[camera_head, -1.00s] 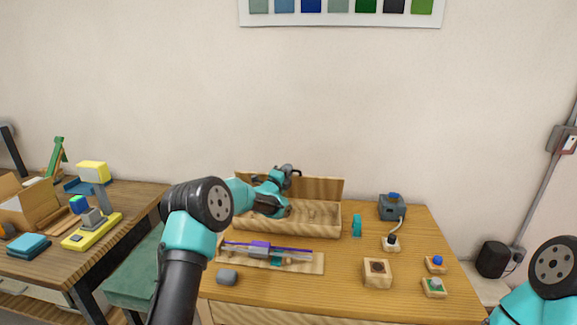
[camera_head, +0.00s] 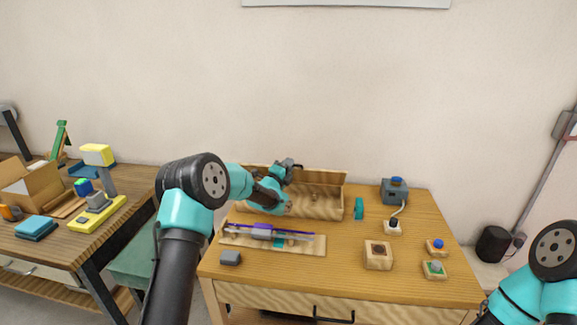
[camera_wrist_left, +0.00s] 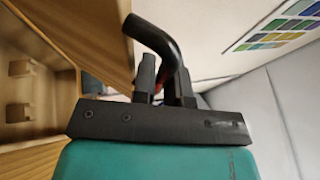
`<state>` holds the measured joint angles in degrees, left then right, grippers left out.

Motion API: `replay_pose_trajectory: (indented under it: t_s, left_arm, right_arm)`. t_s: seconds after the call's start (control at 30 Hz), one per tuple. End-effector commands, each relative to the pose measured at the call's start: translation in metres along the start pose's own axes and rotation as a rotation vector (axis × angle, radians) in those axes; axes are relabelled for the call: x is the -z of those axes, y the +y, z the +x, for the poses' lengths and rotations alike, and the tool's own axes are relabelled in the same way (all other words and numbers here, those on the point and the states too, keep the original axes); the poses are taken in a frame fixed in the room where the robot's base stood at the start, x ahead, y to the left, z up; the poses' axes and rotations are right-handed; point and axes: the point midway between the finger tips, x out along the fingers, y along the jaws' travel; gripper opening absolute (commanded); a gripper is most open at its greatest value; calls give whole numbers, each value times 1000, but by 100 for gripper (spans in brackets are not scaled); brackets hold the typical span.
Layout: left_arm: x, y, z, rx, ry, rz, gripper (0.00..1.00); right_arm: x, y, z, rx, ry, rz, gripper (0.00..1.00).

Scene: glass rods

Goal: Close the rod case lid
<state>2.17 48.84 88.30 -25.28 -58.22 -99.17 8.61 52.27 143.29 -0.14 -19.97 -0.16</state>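The light wooden rod case (camera_head: 325,212) stands open at the back of the table, its lid (camera_head: 330,177) raised along the back edge. My left arm reaches over the case's left part. My left gripper (camera_head: 290,164) is at the lid's upper edge, left of its middle. In the left wrist view, a black curved handle (camera_wrist_left: 155,38) comes from the wooden lid edge (camera_wrist_left: 95,30) and passes at the fingers of my left gripper (camera_wrist_left: 163,80). The fingers stand slightly apart; whether they clamp the handle is unclear. My right gripper is outside the picture.
A rod tray (camera_head: 310,249) with a purple-marked rod lies before the case. A grey block (camera_head: 230,258), a teal piece (camera_head: 359,208), a wooden block (camera_head: 378,262) and small button blocks (camera_head: 434,270) stand around.

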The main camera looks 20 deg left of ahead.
Motion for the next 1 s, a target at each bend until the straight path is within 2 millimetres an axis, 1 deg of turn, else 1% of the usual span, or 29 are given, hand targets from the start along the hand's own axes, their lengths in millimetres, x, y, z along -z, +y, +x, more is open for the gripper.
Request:
replay_pose_trajectory:
  t_s: [0.03,0.1,0.37,0.53,0.67,1.0]
  left_arm:
    - [0,1,0,-1,0,0,18]
    - [0,1,0,-1,0,0,22]
    - [0,0,-1,0,0,0,22]
    - [0,0,-10,0,0,0,22]
    - [0,0,-25,-1,0,-2,22]
    - [0,0,-84,-3,0,-2,22]
  right_arm:
    - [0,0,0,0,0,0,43]
    - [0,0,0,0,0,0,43]
    - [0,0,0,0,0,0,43]
    - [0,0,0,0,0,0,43]
    - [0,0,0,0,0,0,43]
    - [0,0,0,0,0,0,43]
